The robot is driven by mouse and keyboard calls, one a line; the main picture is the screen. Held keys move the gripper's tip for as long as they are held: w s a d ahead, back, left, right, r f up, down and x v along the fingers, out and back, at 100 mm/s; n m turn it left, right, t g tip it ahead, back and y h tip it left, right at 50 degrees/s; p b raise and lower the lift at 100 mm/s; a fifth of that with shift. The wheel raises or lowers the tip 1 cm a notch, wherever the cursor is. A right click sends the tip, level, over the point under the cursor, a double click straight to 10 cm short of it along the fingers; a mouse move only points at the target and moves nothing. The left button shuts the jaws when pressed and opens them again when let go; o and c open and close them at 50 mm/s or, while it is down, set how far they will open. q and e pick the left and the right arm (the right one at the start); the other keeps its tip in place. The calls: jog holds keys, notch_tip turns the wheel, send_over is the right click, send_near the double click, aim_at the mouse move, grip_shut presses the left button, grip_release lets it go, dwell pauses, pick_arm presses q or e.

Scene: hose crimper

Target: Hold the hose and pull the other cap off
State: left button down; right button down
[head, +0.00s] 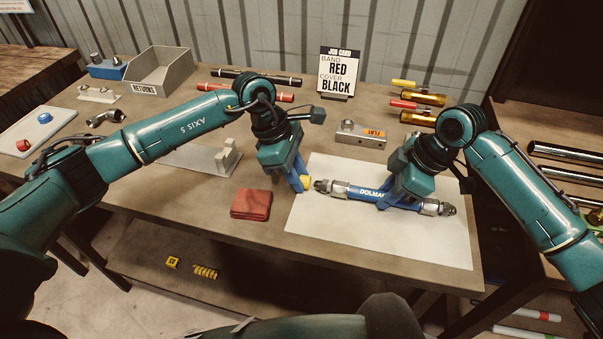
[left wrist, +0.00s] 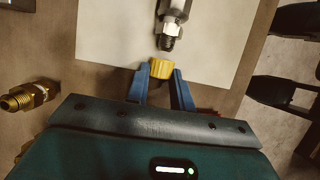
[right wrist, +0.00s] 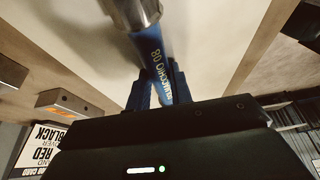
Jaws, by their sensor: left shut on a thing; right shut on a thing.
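The blue hose (head: 365,193) lies across the white mat (head: 330,238), with metal fittings at both ends. My right gripper (head: 390,196) is shut around the hose's middle; in the right wrist view the blue hose (right wrist: 160,62) runs between its fingers. My left gripper (head: 301,180) is shut on a yellow cap (head: 306,183) by the hose's left end. In the left wrist view the yellow cap (left wrist: 162,69) sits between the fingertips, just off the bare threaded fitting (left wrist: 168,43), with a small gap. The right end fitting (head: 440,208) shows no cap.
A folded red cloth (head: 251,204) lies left of the mat. A grey RETURNS bin (head: 160,72) stands at the back left. A job card (head: 340,72) and a metal block (head: 361,135) stand behind the mat. The mat's front part is clear.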

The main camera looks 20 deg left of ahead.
pick_arm(q)
jog(key=shift+a+r, duration=0.1)
jog(key=shift+a, duration=0.85)
jog(key=shift+r, duration=2.45)
pick_arm(e)
jog(key=shift+a, duration=0.1)
jog(key=c, duration=1.2)
grip_release()
jog(key=shift+o, duration=0.2)
